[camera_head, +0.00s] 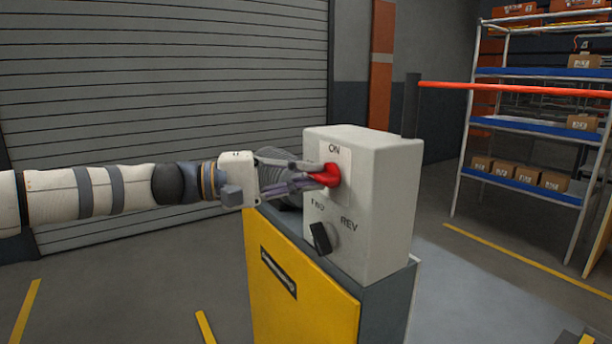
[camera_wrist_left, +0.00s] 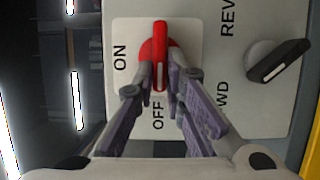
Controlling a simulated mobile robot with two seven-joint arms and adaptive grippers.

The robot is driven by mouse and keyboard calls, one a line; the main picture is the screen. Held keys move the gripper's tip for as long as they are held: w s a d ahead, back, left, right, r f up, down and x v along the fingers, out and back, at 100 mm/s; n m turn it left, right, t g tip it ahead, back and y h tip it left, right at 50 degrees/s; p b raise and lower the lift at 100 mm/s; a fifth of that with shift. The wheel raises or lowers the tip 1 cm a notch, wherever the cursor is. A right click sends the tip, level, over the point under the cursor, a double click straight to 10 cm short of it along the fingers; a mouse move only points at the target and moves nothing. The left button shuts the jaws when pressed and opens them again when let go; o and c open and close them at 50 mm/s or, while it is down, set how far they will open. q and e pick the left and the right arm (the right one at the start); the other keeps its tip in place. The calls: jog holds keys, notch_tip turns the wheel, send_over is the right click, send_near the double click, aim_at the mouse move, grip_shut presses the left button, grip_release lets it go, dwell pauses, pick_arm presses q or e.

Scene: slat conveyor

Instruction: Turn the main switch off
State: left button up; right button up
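The main switch is a red rotary handle (camera_head: 327,174) on a pale plate on the front of a light grey control box (camera_head: 384,180). The ON label is above it in the head view; OFF is hidden there by my gripper. In the left wrist view the handle (camera_wrist_left: 160,50) lies in line with the OFF label, with ON to its side. My left gripper (camera_head: 318,174) reaches in from the left. In the wrist view its fingertips (camera_wrist_left: 160,78) are closed on both sides of the handle. My right gripper is in neither view.
A black selector knob (camera_head: 321,238) marked FWD and REV sits below the switch. The box stands on a yellow and grey cabinet (camera_head: 300,295). A red bar (camera_head: 510,89) and a shelf rack (camera_head: 535,130) with cartons are at the right; a shutter (camera_head: 165,80) is behind.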

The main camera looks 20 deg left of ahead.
pick_arm(q)
jog(key=o, duration=0.4)
jog(key=v, duration=1.2)
jog(key=shift+f, duration=0.1)
